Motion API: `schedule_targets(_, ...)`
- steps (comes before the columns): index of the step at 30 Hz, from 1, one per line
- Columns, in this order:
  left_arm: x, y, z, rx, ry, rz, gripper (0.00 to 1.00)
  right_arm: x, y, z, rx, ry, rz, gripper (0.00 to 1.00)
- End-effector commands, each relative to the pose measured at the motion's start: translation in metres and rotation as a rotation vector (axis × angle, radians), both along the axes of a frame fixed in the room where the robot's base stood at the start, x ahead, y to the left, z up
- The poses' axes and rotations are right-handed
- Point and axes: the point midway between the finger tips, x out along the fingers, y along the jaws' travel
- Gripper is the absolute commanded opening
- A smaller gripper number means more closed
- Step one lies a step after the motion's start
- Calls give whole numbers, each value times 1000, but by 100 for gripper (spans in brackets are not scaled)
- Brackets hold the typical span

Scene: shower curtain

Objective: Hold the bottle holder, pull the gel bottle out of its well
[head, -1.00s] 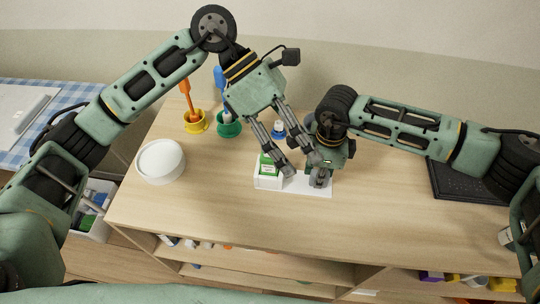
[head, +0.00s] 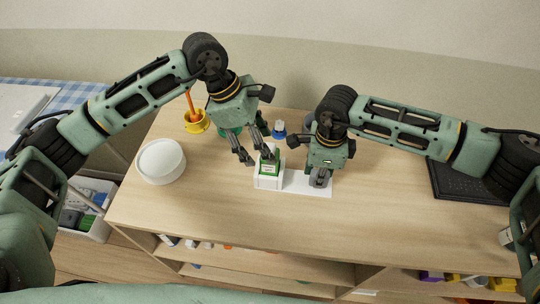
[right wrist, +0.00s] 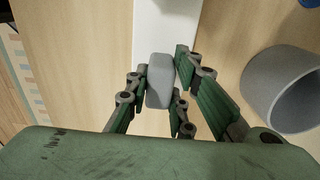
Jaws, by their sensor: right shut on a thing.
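The bottle holder is a white plate (head: 308,184) with a raised white well (head: 267,182) at its left end and a grey grip block (right wrist: 160,80) towards its right. The gel bottle (head: 270,168), green with a white label, stands upright in the well. My right gripper (head: 320,178) is shut on the grey block, which sits between its fingers in the right wrist view. My left gripper (head: 258,156) is open, with one finger left of the bottle and the other overlapping the bottle's top in the head view. I cannot tell whether that finger touches it.
A blue and white item (head: 279,130) is behind the holder. A white round container (head: 160,162) stands left; a black tray (head: 455,180) lies right. The front tabletop is clear.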

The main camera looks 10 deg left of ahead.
Motion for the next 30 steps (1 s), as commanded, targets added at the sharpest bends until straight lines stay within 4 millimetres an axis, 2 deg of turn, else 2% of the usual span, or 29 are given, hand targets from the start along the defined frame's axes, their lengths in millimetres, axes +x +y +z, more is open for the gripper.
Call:
schedule_targets(6, -1, -13, -30, 0, 4, -1, 58, 0, -1, 0, -1, 0, -1, 0)
schedule_targets(12, 0, -20, -47, -1, 2, 0, 58, 0, -1, 0, -1, 0, -1, 0)
schedule_targets(25, 0, -23, -54, -1, 1, 0, 58, 0, -1, 0, -2, 0, -1, 0)
schedule_targets(30, 0, -23, -54, -1, 1, 0, 44, 0, -1, 0, -2, 0, -1, 0)
